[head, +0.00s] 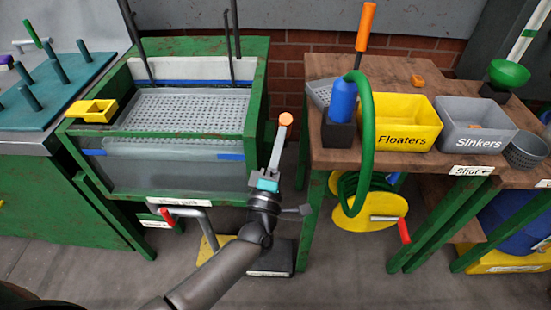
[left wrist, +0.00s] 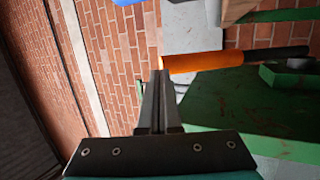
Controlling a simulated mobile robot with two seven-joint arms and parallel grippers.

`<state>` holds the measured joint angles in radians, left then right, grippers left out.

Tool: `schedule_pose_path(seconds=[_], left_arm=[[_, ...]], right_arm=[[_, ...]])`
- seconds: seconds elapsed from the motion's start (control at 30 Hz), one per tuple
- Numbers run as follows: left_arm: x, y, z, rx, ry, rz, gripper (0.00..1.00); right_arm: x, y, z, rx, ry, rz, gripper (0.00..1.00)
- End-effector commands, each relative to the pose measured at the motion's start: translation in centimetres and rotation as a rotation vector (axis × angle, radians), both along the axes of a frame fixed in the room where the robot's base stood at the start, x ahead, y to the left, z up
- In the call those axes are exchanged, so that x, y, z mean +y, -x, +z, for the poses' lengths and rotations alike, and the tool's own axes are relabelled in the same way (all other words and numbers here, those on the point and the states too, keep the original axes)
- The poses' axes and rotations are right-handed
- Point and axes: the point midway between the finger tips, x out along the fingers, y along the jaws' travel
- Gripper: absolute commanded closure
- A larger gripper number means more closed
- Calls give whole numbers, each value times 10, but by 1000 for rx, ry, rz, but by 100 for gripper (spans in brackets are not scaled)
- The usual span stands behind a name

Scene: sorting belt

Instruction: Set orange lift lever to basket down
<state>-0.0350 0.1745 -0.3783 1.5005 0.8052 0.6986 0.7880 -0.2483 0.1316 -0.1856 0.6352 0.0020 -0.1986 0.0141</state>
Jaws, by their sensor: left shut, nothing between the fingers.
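The orange lift lever grip (head: 286,119) stands beside the right end of the green tank frame. In the left wrist view the orange grip (left wrist: 205,61) lies across the picture, with a dark shaft running right from it. My left gripper (head: 274,160), with teal at its base, reaches up toward the lever. In the left wrist view its fingers (left wrist: 160,75) are shut and empty. Their tips overlap the picture edge of the grip's left end; I cannot tell if they touch it. The lever's lower part is partly hidden. My right gripper is not in view.
The green tank (head: 188,178) with a perforated basket (head: 185,110) is on the left. A wooden table (head: 385,160) on the right carries the yellow Floaters bin (head: 405,122), the grey Sinkers bin (head: 475,125) and a green hose (head: 369,140). A narrow gap separates tank and table.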

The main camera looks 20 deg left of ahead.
Motion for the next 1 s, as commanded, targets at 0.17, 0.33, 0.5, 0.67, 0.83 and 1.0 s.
schedule_pose_path(seconds=[0.17,0.33,0.5,0.67,0.83,1.0], left_arm=[[0,-8,3,1,-1,0,100],[0,-8,3,1,-1,0,100],[0,-8,3,2,-1,0,100],[1,-10,7,11,2,0,100],[4,-19,18,43,13,1,100],[8,-33,33,101,32,1,100]], right_arm=[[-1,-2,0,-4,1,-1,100],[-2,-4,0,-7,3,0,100],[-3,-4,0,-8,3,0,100],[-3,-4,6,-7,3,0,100],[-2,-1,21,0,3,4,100],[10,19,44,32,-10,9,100]])
